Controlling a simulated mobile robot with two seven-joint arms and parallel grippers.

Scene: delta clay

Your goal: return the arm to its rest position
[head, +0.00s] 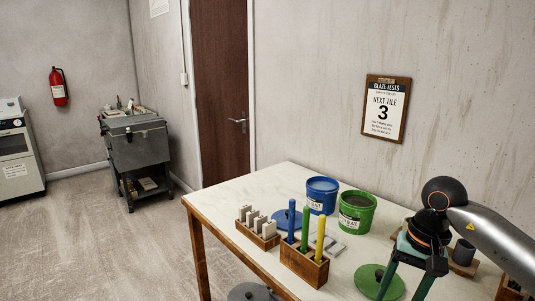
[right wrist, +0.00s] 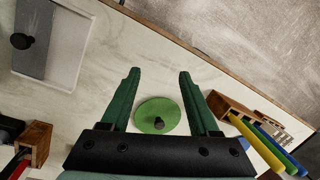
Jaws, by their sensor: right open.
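My right arm (head: 500,240) comes in from the right in the head view. Its gripper (head: 402,293) points down over the front right of the table (head: 225,203). In the right wrist view the gripper's (right wrist: 159,74) two dark green fingers are spread apart with nothing between their tips. A green lid (head: 379,281) with a dark knob lies on the table beneath; it also shows between the fingers in the right wrist view (right wrist: 145,110), apart from them. My left gripper is not in view.
A wooden rack (head: 300,266) holds blue, green and yellow sticks. Nearby are a rack of grey tiles (head: 262,240), a blue bucket (head: 322,196), a green bucket (head: 357,213) and a blue lid (head: 284,220). The table's back left is clear.

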